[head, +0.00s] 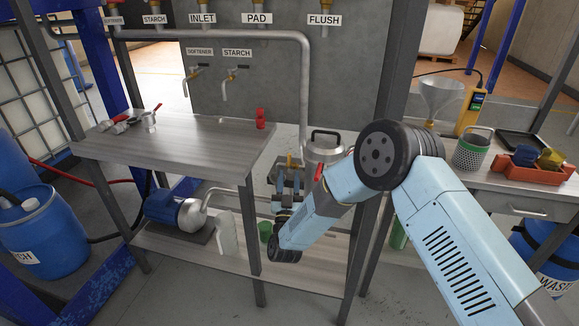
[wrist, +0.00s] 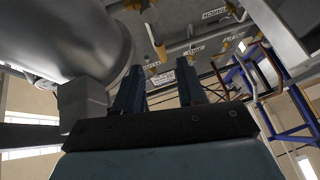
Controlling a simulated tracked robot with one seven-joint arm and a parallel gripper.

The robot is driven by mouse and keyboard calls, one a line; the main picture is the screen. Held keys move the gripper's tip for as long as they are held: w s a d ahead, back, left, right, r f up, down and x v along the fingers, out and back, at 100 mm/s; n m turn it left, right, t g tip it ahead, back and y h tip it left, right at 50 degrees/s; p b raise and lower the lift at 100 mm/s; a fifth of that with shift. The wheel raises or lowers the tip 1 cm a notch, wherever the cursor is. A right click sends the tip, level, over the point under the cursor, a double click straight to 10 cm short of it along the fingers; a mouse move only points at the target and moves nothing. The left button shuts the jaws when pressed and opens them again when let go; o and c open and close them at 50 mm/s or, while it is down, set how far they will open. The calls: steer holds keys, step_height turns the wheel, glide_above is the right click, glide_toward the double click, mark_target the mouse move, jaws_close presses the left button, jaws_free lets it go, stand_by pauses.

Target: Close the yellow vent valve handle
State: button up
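A small yellow handle (head: 292,161) shows in the head view just above my gripper, beside the steel pot; I cannot tell whether it is the vent valve's. My gripper (head: 288,178) points upward, below the yellow handle in the picture. In the wrist view my gripper (wrist: 159,85) has its two dark fingers well apart with nothing between them. Beyond the fingers, a yellow handle (wrist: 161,52) and others show on valves along the panel. Whether my gripper touches the handle cannot be told.
A steel pot (head: 325,150) stands close to my gripper. A red lever (head: 319,172) is at its right. A shelf table (head: 190,140) with loose fittings is left. A bench with a red tray (head: 535,172) is right. A grey panel (head: 285,75) with labelled valves stands behind.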

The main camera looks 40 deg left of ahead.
steer(key=v, duration=0.6)
steer(key=shift+s+d+f, duration=0.2)
steer(key=shift+f, duration=0.05)
stand_by(0.6)
